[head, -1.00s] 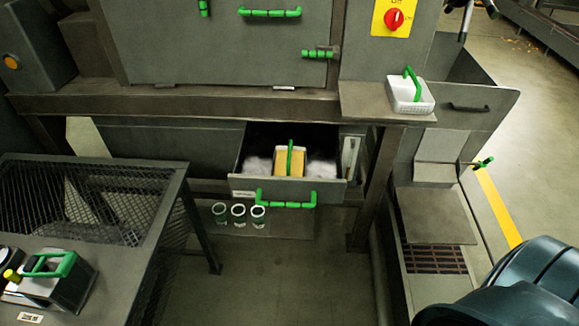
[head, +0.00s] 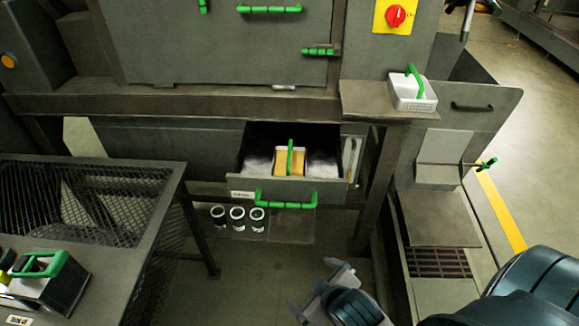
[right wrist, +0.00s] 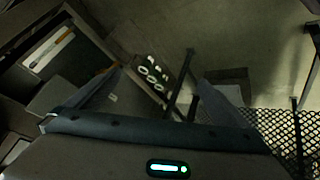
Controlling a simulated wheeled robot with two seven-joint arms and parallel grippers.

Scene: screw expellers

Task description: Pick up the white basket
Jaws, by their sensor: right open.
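The white basket (head: 412,103) has a green handle standing up over it. In the head view it sits upright on a small brown ledge (head: 375,110) at the machine's right end. My right gripper (head: 314,288) is at the bottom of the head view, well below and to the left of the basket, apart from it. In the right wrist view my right gripper (right wrist: 155,95) has its two fingers spread with nothing between them. I cannot make out the basket in the right wrist view. My left gripper is not in view.
An open drawer (head: 245,187) with a green handle holds a yellow block and whitish material. Several small jars (head: 237,218) stand on a low shelf beneath it. A red switch (head: 396,15) is above the basket.

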